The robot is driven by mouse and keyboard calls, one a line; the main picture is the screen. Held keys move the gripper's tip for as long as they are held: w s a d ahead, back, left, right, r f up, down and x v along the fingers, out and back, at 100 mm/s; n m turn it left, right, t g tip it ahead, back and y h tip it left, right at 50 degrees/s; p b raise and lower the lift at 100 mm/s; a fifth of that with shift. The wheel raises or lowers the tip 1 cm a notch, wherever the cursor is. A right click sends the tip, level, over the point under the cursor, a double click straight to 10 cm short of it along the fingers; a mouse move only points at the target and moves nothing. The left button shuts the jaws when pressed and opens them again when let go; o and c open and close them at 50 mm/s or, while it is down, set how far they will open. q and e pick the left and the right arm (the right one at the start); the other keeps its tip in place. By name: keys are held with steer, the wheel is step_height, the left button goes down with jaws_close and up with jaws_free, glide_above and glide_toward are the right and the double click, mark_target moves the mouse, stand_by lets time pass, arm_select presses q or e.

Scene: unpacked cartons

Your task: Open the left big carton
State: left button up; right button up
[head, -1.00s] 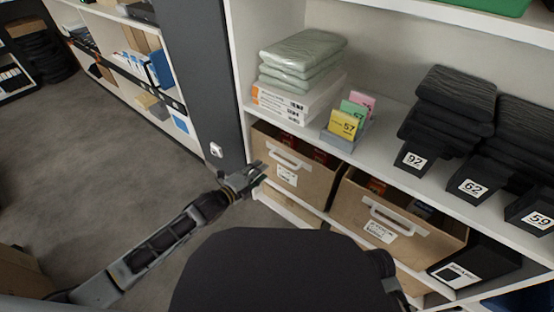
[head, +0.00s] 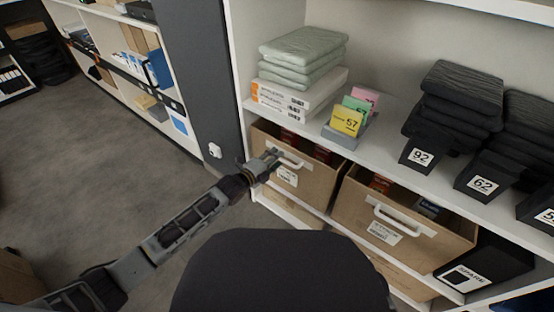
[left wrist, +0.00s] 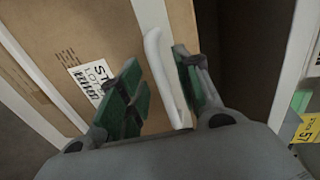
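The left big carton (head: 318,184) is brown cardboard and stands in the shelf bay below the middle board. It has a white handle (head: 292,161) and a white label on its front. My left gripper (head: 274,157) is at the left end of this handle. In the left wrist view the left gripper (left wrist: 166,84) is open, its green-padded fingers on either side of the white handle (left wrist: 160,70). A gap shows between the handle and the left finger; contact with the right finger is unclear. My right gripper is not in view.
A second carton (head: 400,222) with a white handle stands to the right. A grey post (head: 203,80) and the shelf's side wall are close left of the left carton. Folded packs, card holder (head: 347,134) and dark bins sit above.

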arm_select(q)
steer(key=shift+b+x, duration=0.3)
steer(key=shift+x, duration=0.65)
steer(key=shift+c, duration=0.4)
jaws_close()
